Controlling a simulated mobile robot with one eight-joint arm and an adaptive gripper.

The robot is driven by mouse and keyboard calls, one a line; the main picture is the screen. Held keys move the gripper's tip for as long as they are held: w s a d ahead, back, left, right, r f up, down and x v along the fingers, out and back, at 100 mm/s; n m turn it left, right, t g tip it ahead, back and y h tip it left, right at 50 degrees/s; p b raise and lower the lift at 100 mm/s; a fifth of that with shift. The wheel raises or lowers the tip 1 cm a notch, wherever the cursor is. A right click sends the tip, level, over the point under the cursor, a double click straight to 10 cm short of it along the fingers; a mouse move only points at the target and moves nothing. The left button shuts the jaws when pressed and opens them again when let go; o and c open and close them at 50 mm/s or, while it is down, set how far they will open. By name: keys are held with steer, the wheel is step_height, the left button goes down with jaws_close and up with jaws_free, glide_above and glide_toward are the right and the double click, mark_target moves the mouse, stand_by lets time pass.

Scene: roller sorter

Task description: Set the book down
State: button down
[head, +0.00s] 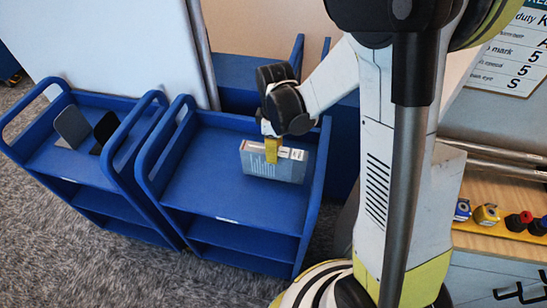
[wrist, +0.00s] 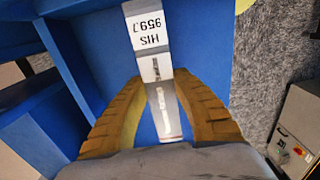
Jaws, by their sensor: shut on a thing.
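A grey-blue book (head: 282,165) with a white label and small print on its side stands upright over the top shelf of the right blue cart (head: 208,178). My gripper (head: 271,150) is shut on the book from above, its yellow fingers around the upper edge. In the wrist view the spine of the book (wrist: 149,34) runs between the two fingers, with a white label reading HIS 959.7. The book's lower edge is at or close to the shelf; I cannot tell whether it touches.
A second blue cart (head: 95,105) stands to the left, with a grey and a black bookend (head: 106,127) on its top. The right cart's shelf is bare left of the book. A wooden counter (head: 490,190) with small colored items is at the right.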

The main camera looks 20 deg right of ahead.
steer(key=shift+f, duration=1.05)
steer(key=shift+b, duration=0.3)
steer(key=shift+f, duration=0.25)
steer(key=c, duration=1.1)
jaws_free()
steer(key=shift+r, duration=0.1)
steer(key=shift+r, duration=0.1)
